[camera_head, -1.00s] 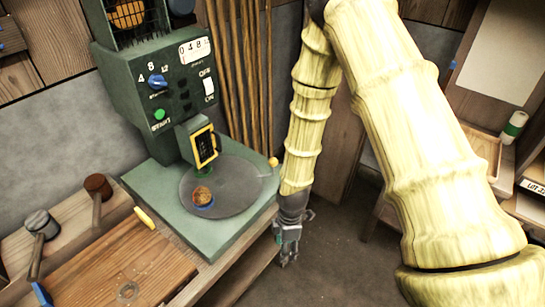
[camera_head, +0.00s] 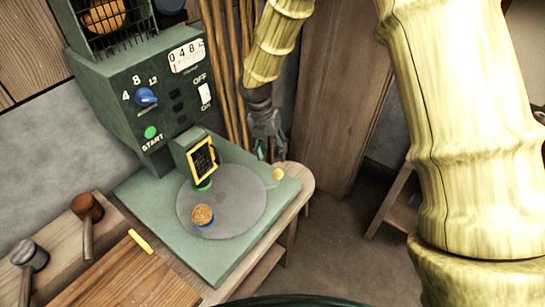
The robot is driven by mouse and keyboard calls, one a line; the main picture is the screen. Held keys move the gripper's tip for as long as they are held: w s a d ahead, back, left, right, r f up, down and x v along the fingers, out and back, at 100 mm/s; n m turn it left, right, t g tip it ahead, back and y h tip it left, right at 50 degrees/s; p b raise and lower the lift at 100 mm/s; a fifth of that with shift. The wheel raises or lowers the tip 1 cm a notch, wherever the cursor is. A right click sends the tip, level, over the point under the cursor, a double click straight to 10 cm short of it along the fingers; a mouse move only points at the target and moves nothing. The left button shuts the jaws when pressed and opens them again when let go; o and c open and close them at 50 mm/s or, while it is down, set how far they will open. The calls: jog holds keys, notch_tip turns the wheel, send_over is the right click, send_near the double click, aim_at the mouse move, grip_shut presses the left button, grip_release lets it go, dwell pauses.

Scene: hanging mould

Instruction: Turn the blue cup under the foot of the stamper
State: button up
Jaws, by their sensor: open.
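The stamper (camera_head: 125,115) is a green machine with a round grey turntable (camera_head: 245,205) on its base. The blue cup (camera_head: 204,227), filled with something brown and grainy, sits on the turntable, in front of the yellow-framed head (camera_head: 202,160). A small green foot (camera_head: 204,185) shows under that head, behind the cup and apart from it. A yellow knob (camera_head: 278,174) sticks out at the turntable's right edge. My gripper (camera_head: 270,152) is open and empty, pointing down close to the knob, seen just behind and above it. Whether it touches the knob cannot be told.
The stamper stands on a wooden bench (camera_head: 296,183). Two mallets, one brown (camera_head: 86,207) and one grey (camera_head: 29,254), lie at the left by a wooden board (camera_head: 140,280).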

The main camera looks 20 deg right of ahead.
aim_at(277, 171)
jog(key=shift+s+d+f+p, duration=0.15)
jog(key=shift+s+f+p, duration=0.1)
jog(key=shift+f, duration=0.35)
jog(key=shift+s+d+f+p, duration=0.15)
jog(key=shift+f+p, duration=0.1)
jog(key=shift+f, duration=0.3)
jog(key=f, duration=0.3)
jog(key=f+p, duration=0.1)
jog(key=f, duration=0.1)
jog(key=shift+w+d+f, duration=0.2)
jog(key=shift+w+d, duration=0.1)
jog(key=shift+d, duration=0.1)
jog(key=shift+s+d+f, duration=0.1)
jog(key=shift+s+f, duration=0.2)
jog(key=shift+f, duration=0.25)
jog(key=shift+w+d+f+p, duration=0.15)
jog(key=shift+f+p, duration=0.15)
jog(key=shift+f, duration=0.35)
jog(key=shift+r, duration=0.1)
